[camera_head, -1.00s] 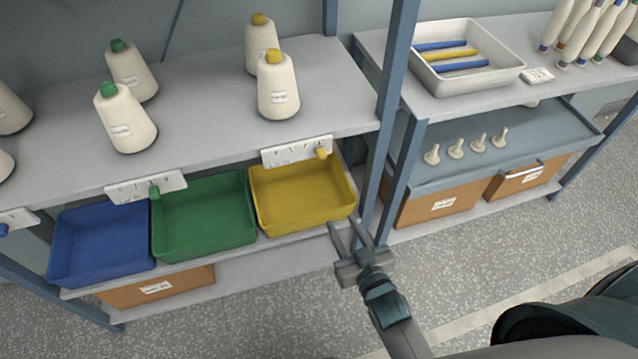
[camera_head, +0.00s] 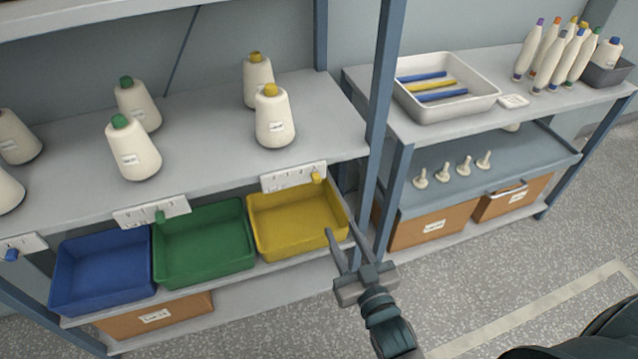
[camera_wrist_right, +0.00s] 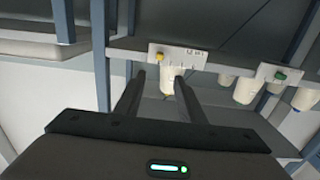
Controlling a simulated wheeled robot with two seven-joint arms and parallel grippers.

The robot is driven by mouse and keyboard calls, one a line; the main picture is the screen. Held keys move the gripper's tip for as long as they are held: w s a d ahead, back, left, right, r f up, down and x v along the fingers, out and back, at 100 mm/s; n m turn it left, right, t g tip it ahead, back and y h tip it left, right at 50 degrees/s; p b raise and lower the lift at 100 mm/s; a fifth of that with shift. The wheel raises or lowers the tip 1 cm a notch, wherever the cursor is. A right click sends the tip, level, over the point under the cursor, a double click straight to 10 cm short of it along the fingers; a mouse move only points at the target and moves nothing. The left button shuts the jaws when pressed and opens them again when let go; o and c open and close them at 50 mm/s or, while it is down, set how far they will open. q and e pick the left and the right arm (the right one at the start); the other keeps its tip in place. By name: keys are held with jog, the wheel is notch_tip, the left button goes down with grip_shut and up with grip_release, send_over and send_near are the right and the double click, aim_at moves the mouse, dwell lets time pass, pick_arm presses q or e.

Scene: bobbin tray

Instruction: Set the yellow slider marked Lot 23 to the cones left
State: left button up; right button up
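The yellow slider (camera_head: 316,176) is a small knob at the right end of its white plate (camera_head: 288,179), on the shelf edge above the yellow bin (camera_head: 262,240). Marks on the plate are too small to read. In the right wrist view the yellow knob (camera_wrist_right: 160,57) sits at the left end of the plate (camera_wrist_right: 182,57). My right gripper (camera_head: 341,226) is open and empty, in front of the yellow bin's right side, below and apart from the knob. Its two fingers (camera_wrist_right: 160,77) also show in the right wrist view. My left gripper is not in view.
Green (camera_head: 160,216) and blue (camera_head: 11,254) sliders sit on plates farther left, near green (camera_head: 205,276) and blue (camera_head: 102,298) bins. Yellow-topped cones (camera_head: 275,120) stand above the yellow plate. A blue post (camera_head: 381,90) rises right of it.

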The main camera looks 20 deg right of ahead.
aim_at(318, 181)
jog(key=w+p, duration=0.1)
jog(key=w, duration=0.4)
jog(key=w+p, duration=0.1)
jog(key=w, duration=0.5)
jog(key=w+p, duration=0.2)
jog(key=w, duration=0.3)
jog(key=shift+w+a, duration=0.25)
jog(key=shift+w, duration=0.15)
grip_shut()
